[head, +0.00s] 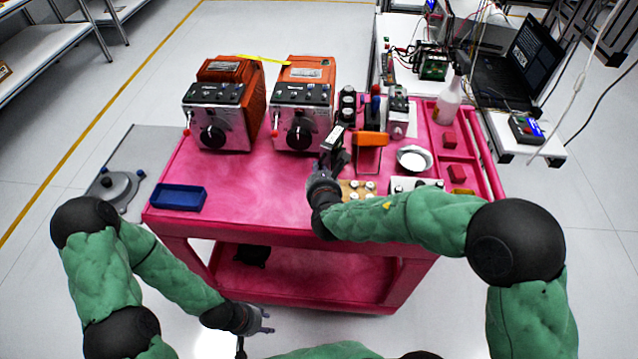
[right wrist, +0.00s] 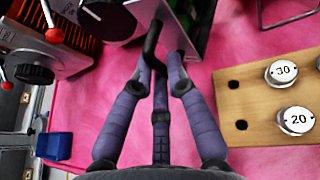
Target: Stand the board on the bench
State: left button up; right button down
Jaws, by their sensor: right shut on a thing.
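My right gripper (head: 326,168) is over the pink bench top, near its middle. In the right wrist view its fingers (right wrist: 165,70) are closed around a thin black bent handle (right wrist: 152,45). A grey flat panel (right wrist: 190,32) adjoins the handle beyond the fingertips; I take it for the board. In the head view this dark piece (head: 336,138) looks tilted, and I cannot tell whether its lower edge touches the bench. The fingers hide part of the handle. My left gripper (head: 266,321) is empty, low in front of the bench, with its fingers apart.
Two orange machines (head: 225,105) (head: 303,105) stand at the back left. A blue tray (head: 178,198) lies at the front left. A wooden weight block (right wrist: 262,100) is right of my right gripper. A metal bowl (head: 414,159) is further right. The left-middle bench top is clear.

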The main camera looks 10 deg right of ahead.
notch_tip(320, 180, down, 4)
jog(key=shift+f+b, duration=0.15)
jog(key=shift+b, duration=0.7)
jog(key=c, duration=1.2)
grip_release()
jog(key=shift+c, duration=0.2)
